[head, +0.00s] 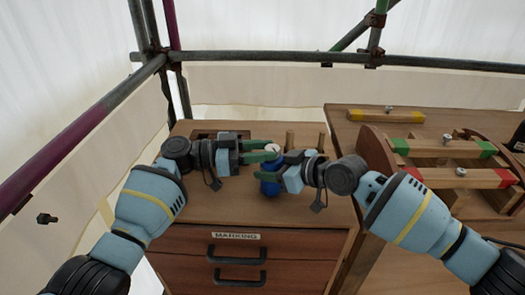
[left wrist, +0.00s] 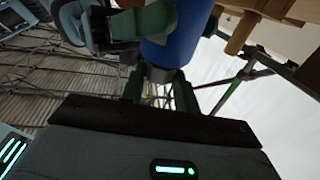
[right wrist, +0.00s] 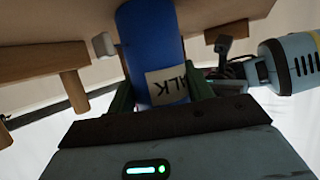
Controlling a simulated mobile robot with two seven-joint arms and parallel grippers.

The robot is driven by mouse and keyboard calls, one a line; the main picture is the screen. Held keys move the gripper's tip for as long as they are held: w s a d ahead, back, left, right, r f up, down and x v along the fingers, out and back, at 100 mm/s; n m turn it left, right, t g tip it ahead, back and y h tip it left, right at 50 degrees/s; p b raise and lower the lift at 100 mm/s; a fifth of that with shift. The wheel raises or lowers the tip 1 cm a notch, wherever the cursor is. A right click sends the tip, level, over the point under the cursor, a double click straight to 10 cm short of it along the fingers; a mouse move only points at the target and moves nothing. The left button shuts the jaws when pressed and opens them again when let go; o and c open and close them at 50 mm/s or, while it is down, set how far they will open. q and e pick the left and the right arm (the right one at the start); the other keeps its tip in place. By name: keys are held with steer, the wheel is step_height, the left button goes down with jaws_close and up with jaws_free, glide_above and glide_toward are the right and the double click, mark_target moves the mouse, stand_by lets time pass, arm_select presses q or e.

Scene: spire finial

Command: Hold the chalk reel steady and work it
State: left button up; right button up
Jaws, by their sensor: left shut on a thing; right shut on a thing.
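The chalk reel is a blue cylinder (head: 271,188) with a pale top, held over the wooden cabinet top. My right gripper (head: 268,171) is shut around its blue body. My left gripper (head: 272,149) is shut at the reel's upper end, above the right one. In the left wrist view the blue reel (left wrist: 186,38) has a dark grey end near my left fingers; the exact part gripped is hard to tell.
The cabinet (head: 200,205) has drawers with black handles and a "MARKING" label (head: 236,236). Wooden pegs (head: 322,138) stand behind the reel. A bench (head: 350,115) at right holds wooden bars with green, red and yellow parts. Scaffold poles (head: 260,57) cross behind.

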arm_select(q)
steer(key=shift+w+a+f+m+g, duration=0.15)
steer(key=shift+w+m+g, duration=0.1)
steer(key=shift+m+g, duration=0.45)
steer(key=o, duration=0.7)
steer(key=shift+g, duration=0.3)
steer(key=shift+s, duration=0.1)
steer(key=shift+s+a, duration=0.15)
steer(key=shift+a, duration=3.6)
